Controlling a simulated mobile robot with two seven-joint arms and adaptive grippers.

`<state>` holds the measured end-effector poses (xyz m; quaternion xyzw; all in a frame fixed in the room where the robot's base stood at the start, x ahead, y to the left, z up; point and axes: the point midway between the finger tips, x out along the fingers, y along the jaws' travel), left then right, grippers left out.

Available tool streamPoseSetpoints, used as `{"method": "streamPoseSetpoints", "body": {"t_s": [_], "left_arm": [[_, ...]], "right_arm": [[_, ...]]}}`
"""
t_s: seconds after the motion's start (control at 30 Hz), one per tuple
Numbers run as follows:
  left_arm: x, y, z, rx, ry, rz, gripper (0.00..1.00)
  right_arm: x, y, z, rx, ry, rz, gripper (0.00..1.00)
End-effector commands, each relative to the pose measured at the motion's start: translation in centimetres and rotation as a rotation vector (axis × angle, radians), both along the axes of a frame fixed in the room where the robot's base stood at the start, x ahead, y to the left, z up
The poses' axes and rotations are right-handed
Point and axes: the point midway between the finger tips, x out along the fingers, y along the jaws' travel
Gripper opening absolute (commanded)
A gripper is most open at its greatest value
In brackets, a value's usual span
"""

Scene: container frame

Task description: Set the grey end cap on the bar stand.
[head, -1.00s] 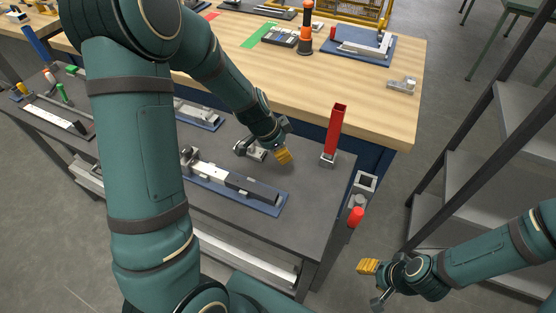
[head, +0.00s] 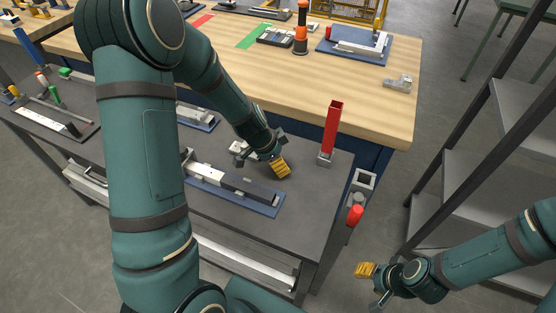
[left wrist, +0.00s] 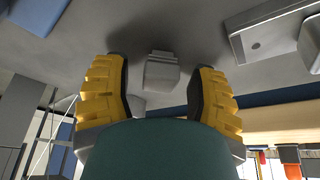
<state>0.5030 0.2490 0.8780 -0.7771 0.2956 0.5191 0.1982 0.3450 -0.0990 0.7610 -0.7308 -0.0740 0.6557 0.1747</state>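My left gripper (head: 279,167) is low over the dark grey table, right beside the blue mat with the long grey bar assembly. In the left wrist view its two yellow fingers (left wrist: 160,95) are apart. A small grey block (left wrist: 160,72), which looks like the end cap, lies between them with a gap on each side. In the head view the arm and gripper largely hide that spot. An upright red bar (head: 332,128) stands in a small grey foot (head: 325,159), which looks like the bar stand, to the right. My right gripper (head: 366,270) hangs off the table at the lower right; its finger gap is unclear.
The blue mat (head: 270,207) with the bar assembly (head: 232,180) lies in front of the left gripper. A square tube end (head: 363,181) and a red cylinder (head: 355,215) sit at the table's right edge. A wooden bench (head: 345,85) is behind; shelves (head: 470,180) stand right.

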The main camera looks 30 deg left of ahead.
Motion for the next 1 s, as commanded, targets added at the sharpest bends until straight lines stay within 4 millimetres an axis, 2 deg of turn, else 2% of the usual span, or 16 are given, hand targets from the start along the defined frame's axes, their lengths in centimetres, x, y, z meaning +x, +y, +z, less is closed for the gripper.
{"method": "streamPoseSetpoints", "body": {"t_s": [0.37, 0.8, 1.0], "left_arm": [[0.0, 0.0, 0.6, 0.000, 0.000, 0.001, 0.57], [-2.4, 2.2, 8.7, 0.000, -0.004, 0.000, 0.57], [-3.2, 2.9, 10.9, 0.000, -0.003, 0.001, 0.57]], "right_arm": [[0.0, 0.0, 0.7, 0.000, -0.001, -0.001, 0.47], [0.7, -0.1, 2.8, -0.003, -0.015, -0.012, 0.47], [0.9, -0.2, 3.3, -0.005, -0.020, -0.017, 0.47]]}}
